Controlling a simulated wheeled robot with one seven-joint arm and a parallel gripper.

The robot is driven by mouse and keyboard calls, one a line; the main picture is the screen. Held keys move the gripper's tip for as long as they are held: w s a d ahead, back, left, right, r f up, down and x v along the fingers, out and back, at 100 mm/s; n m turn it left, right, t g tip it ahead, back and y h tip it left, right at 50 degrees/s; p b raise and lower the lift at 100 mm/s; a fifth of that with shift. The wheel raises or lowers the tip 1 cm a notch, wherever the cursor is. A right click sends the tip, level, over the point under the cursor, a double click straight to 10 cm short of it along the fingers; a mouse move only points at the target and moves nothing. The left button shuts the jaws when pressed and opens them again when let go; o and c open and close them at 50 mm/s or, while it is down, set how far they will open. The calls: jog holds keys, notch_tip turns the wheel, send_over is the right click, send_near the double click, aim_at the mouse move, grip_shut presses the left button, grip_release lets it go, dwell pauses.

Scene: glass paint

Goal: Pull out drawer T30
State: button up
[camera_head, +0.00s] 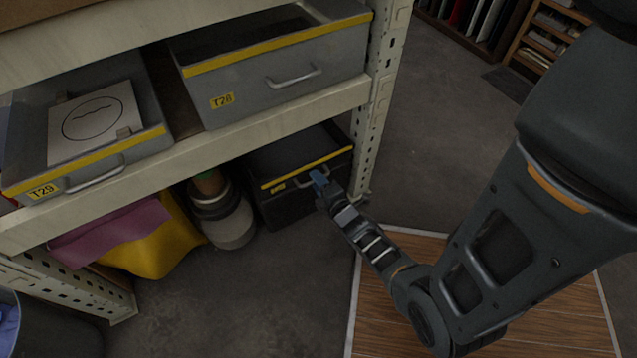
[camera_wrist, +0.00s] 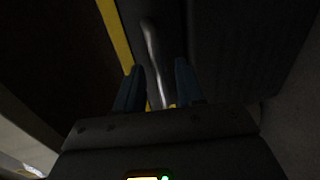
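A dark grey drawer (camera_head: 262,200) with a yellow strip along its top front edge stands on the floor level under the shelf. Its small yellow label is too dark and small to read. Its metal handle (camera_head: 304,185) is partly hidden by my gripper (camera_head: 320,178), which is at the drawer front. In the wrist view, the handle (camera_wrist: 153,55) runs between the two blue fingertips of my gripper (camera_wrist: 159,78). The fingers are apart, with gaps visible on both sides of the handle, so the gripper is open.
Drawers T29 (camera_head: 95,178) and T28 (camera_head: 280,90) sit on the shelf above. A shelf post (camera_head: 379,110) stands right of the low drawer. A grey canister (camera_head: 228,222) and yellow cloth (camera_head: 160,245) lie to its left. Floor in front (camera_head: 245,300) is clear.

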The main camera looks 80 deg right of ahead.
jog(key=shift+c, duration=0.2)
grip_shut()
dwell(0.4)
jog(key=f+v, duration=0.2)
jog(key=v, duration=0.8)
jog(key=f+b+v, duration=0.1)
jog(key=f+v, duration=0.1)
jog(key=v, duration=0.9)
jog(key=shift+s+a+f, duration=0.15)
jog(key=shift+s+a, duration=0.3)
jog(key=shift+s, duration=0.1)
jog(key=shift+o, duration=0.2)
grip_release()
